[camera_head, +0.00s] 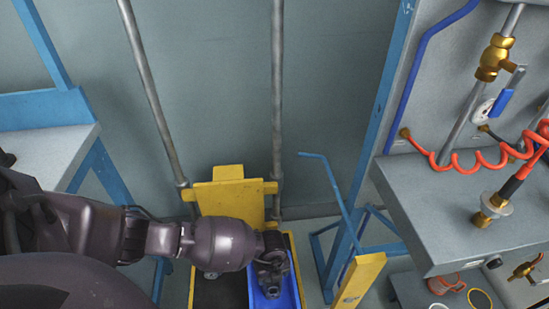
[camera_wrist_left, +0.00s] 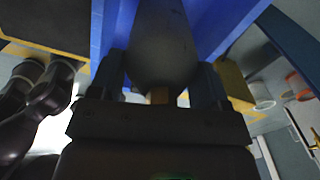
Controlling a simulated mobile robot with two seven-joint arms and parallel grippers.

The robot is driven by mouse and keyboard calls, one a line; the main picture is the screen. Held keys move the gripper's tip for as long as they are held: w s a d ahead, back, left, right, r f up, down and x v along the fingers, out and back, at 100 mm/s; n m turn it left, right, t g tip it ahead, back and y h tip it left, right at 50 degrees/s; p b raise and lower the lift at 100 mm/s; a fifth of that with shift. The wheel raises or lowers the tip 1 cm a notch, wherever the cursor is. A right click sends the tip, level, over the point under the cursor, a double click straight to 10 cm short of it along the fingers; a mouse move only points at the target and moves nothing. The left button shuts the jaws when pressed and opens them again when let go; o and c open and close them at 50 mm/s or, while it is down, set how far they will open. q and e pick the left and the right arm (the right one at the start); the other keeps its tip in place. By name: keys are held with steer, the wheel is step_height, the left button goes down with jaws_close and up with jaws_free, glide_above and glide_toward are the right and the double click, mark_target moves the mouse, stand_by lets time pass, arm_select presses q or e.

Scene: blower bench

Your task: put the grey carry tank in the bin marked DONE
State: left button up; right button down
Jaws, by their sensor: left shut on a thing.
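The grey carry tank (camera_wrist_left: 162,45) shows in the left wrist view as a smooth grey body with a rounded end. It sits between the two fingers of my left gripper (camera_wrist_left: 158,88), which is shut on it. Blue walls of a bin (camera_wrist_left: 222,28) show on both sides of the tank. In the head view my left gripper (camera_head: 271,264) is over the blue bin (camera_head: 291,291), and the tank is mostly or wholly hidden by the gripper and arm. I cannot read a DONE mark on the bin. I cannot tell whether the tank touches the bin floor. My right gripper is not in view.
A yellow frame (camera_head: 230,195) with two upright grey poles stands behind the bin. A dark surface (camera_head: 215,293) lies left of the bin. A yellow post (camera_head: 358,280) and blue stand are at right. A grey bench (camera_head: 455,215) with red hoses is further right.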

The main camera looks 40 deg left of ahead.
arm_select(q)
steer(key=shift+w+r, duration=0.1)
steer(key=shift+r, duration=0.1)
steer(key=shift+f, duration=0.2)
steer(key=o, duration=1.7)
steer(key=shift+c, duration=0.2)
steer(key=shift+r, duration=0.15)
